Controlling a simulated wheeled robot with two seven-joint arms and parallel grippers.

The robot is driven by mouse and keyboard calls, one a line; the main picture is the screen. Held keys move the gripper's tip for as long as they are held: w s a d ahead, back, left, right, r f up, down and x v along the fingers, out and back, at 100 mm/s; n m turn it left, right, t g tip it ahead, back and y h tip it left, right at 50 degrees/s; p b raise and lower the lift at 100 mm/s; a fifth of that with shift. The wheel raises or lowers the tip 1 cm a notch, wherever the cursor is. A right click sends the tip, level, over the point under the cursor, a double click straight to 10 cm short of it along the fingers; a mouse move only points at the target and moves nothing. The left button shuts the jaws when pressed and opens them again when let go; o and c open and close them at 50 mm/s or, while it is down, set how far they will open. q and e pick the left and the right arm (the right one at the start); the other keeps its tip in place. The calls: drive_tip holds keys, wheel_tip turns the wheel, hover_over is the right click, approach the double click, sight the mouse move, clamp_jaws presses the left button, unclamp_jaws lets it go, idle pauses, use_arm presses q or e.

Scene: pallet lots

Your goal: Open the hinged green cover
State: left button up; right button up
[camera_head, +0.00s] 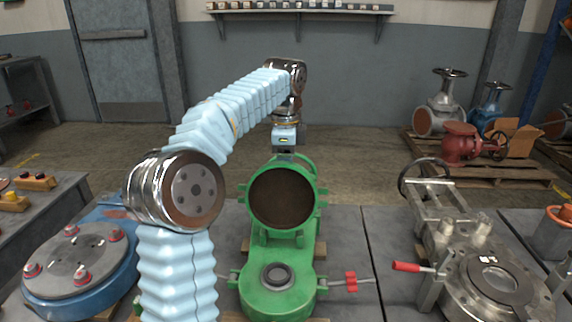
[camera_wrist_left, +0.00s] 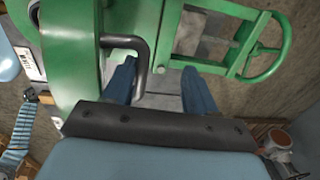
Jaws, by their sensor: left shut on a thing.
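The green cover (camera_head: 311,176) stands raised, roughly upright, its round dark inner face turned toward me. Below it is the green body (camera_head: 253,297) with an open round port (camera_head: 278,276). My left arm reaches over to the far side of the cover, where my left gripper (camera_head: 286,150) is partly hidden behind its top edge. In the left wrist view, the blue fingers of my left gripper (camera_wrist_left: 160,88) are at a dark bent handle (camera_wrist_left: 140,52) beside the green round part, and it is shut on this handle. My right gripper is not in view.
A blue flanged unit (camera_head: 75,265) stands on the left and a metal valve (camera_head: 490,285) with a red lever (camera_head: 410,267) on the right. A red-handled rod (camera_head: 350,282) sticks out beside the green body. A green handwheel (camera_wrist_left: 284,48) shows in the left wrist view.

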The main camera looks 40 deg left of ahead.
use_arm(q)
drive_tip(key=shift+a+f, duration=0.1)
drive_tip(key=shift+f, duration=0.3)
wheel_tip(320, 180, up, 8)
drive_tip(key=shift+s+d, duration=0.25)
drive_tip(key=shift+s, duration=0.05)
idle(0.4)
